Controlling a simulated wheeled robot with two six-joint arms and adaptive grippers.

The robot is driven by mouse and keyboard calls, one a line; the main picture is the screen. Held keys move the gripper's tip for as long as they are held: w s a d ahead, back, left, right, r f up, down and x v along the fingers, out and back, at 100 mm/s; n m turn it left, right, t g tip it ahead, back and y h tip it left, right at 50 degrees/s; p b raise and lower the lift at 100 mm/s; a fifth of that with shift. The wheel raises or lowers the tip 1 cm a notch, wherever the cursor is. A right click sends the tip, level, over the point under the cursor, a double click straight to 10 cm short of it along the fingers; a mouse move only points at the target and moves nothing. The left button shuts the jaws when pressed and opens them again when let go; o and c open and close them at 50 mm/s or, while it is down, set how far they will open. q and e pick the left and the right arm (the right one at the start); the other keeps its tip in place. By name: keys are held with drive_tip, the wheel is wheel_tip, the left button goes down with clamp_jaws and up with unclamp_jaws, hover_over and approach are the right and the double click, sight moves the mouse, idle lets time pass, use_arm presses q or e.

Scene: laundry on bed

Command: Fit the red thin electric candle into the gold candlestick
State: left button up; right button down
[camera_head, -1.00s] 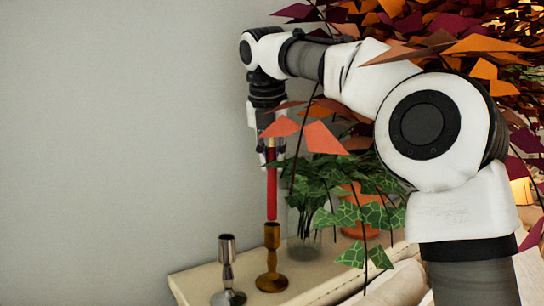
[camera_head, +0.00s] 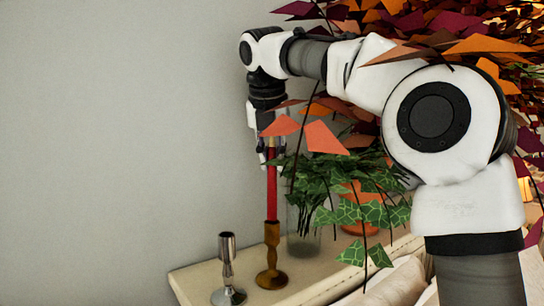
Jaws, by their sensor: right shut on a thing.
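The red thin candle (camera_head: 272,194) hangs upright under my right gripper (camera_head: 270,160), which is shut on its top part. Its lower end is at the mouth of the gold candlestick (camera_head: 271,262) and lines up with it in this view. I cannot tell whether the end is inside the cup or just at its rim. The gold candlestick stands upright on the cream shelf (camera_head: 200,282). Orange leaves partly cover my right gripper. My left gripper is not in view.
A silver candlestick (camera_head: 228,272) stands empty to the left of the gold one. A glass vase (camera_head: 303,232) with green leaves stands just behind on the right. Orange and purple foliage (camera_head: 450,35) hangs around my right arm. The grey wall is bare on the left.

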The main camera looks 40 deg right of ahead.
sight(272, 169)
drive_tip(key=shift+f+b, duration=1.25)
drive_tip(key=shift+f, duration=0.95)
drive_tip(key=c, duration=1)
unclamp_jaws()
drive_tip(key=shift+r, duration=0.1)
drive_tip(key=v, duration=1.1)
drive_tip(key=shift+s+a+r, duration=0.1)
drive_tip(key=shift+r, duration=0.3)
drive_tip(key=shift+s, duration=0.1)
